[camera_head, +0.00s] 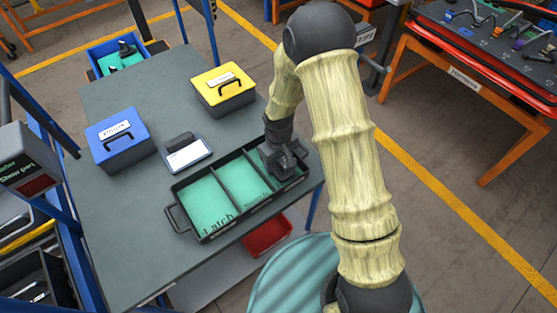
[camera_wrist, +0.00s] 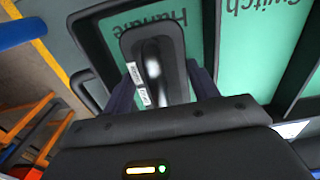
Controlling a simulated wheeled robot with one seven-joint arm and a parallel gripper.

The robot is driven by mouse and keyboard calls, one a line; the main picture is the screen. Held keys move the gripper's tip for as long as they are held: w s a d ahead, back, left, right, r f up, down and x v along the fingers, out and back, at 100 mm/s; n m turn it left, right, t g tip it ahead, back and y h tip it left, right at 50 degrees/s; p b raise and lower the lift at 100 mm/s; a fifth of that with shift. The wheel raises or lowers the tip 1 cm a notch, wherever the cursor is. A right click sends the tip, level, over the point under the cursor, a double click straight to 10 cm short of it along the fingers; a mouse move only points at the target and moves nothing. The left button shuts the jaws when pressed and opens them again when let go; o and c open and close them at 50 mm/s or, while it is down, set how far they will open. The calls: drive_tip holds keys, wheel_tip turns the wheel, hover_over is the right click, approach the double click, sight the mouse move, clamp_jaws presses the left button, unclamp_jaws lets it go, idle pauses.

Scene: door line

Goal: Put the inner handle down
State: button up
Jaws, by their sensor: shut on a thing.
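The inner handle (camera_wrist: 153,50) is a dark, rounded part with a shiny recess and a small white label. My gripper (camera_wrist: 162,88) is shut on it, with a finger on each side. In the head view my gripper (camera_head: 284,160) points down into the right end of the black tray (camera_head: 196,240). The handle is over the green compartment floor marked "Handle" (camera_wrist: 105,28). Whether it touches that floor I cannot tell. In the head view the gripper hides most of the handle.
The tray's "Latch" (camera_head: 205,205) and "Switch" (camera_wrist: 265,45) compartments look empty. A phone-like device (camera_head: 187,155), a blue box (camera_head: 120,140) and a yellow-lidded box (camera_head: 223,88) stand on the grey table (camera_head: 145,240). A blue bin (camera_head: 118,58) is at the far edge.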

drive_tip(key=shift+f, duration=0.15)
drive_tip(key=o, duration=1)
wheel_tip(320, 180, up, 12)
drive_tip(key=shift+r+b, duration=0.2)
drive_tip(key=shift+b, duration=0.7)
